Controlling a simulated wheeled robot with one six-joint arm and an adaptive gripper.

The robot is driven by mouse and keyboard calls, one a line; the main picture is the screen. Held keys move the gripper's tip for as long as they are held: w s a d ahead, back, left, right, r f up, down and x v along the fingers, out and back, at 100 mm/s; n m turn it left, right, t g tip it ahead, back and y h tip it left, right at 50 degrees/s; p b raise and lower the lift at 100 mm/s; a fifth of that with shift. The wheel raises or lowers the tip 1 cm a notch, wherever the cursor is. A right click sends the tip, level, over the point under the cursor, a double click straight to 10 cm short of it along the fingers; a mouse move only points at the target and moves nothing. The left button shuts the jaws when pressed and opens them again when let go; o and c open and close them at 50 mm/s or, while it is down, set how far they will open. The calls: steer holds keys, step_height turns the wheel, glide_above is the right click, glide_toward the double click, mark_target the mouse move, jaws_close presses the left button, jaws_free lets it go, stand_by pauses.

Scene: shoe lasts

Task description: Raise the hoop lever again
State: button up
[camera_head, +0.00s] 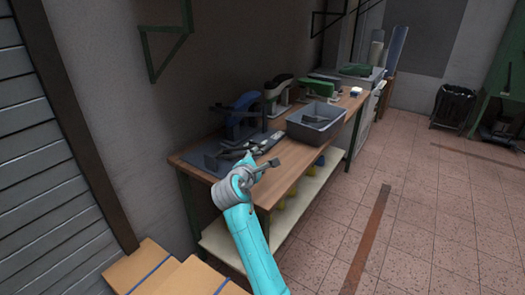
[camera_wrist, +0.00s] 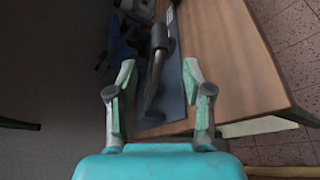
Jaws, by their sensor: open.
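My gripper (camera_wrist: 158,76) is open, its two pale green-grey fingers apart. In the wrist view a dark grey lever (camera_wrist: 153,80) with a thicker round end shows between the fingers, over a blue-grey base plate (camera_wrist: 176,98). I see no contact between fingers and lever, and cannot judge the height between them. In the head view my gripper (camera_head: 268,166) is above the near end of the bench, in front of a blue bench device (camera_head: 240,116). Dark metal parts lie at the device's foot, and I cannot pick out the lever among them there.
The wooden bench (camera_head: 263,192) runs away to the right. A grey bin (camera_head: 317,122) stands on it, with a green device (camera_head: 317,88) behind. Cardboard boxes (camera_head: 150,265) are at the lower left. A wall is behind the bench; tiled floor lies open to the right.

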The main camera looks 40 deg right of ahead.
mark_target(265, 150)
steer(key=x, duration=1)
jaws_close()
